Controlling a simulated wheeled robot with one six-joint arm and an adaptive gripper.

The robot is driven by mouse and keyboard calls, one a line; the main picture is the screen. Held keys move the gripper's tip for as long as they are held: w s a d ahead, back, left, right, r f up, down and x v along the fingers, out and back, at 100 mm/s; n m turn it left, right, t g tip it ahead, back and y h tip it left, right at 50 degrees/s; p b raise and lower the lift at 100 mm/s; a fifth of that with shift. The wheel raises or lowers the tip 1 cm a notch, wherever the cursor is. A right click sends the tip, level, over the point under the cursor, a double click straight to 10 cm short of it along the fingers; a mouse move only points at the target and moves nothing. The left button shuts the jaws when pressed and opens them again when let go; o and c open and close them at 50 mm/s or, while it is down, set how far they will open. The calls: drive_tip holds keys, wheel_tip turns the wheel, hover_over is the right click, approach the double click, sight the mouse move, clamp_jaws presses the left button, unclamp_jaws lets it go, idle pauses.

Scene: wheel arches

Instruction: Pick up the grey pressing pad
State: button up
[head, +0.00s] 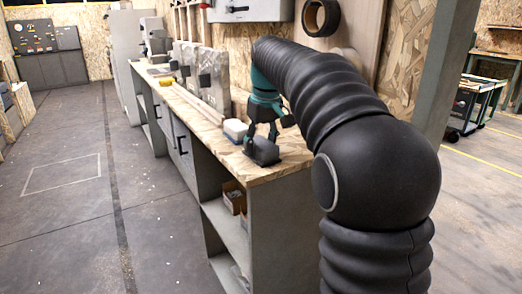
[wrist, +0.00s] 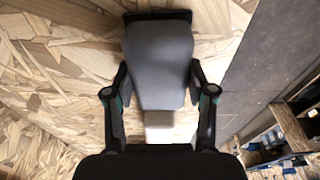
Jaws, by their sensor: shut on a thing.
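The grey pressing pad (wrist: 158,62) is between the two fingers of my gripper (wrist: 158,92) in the wrist view. It is a long grey block with a dark edge at its far end. The fingers touch it on both sides, shut on it. In the head view my gripper (head: 262,130) points down over the near end of the wooden bench top. The dark pad (head: 263,151) shows below the fingers at the bench top; I cannot tell whether it touches the wood.
A white block (head: 235,130) lies on the bench (head: 210,107) just left of my gripper; a pale block (wrist: 159,119) also shows in the wrist view. Grey panels (head: 207,75) stand farther along. Open shelves (head: 228,225) are below. The floor to the left is clear.

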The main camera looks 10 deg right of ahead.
sight(264, 140)
drive_tip(key=shift+r, duration=0.5)
drive_tip(key=r, duration=0.2)
drive_tip(key=d+r+p, duration=0.1)
drive_tip(key=r, duration=0.1)
drive_tip(key=s+d+r, duration=0.2)
drive_tip(key=d+r, duration=0.4)
drive_tip(key=d, duration=0.4)
drive_tip(key=shift+d, duration=0.25)
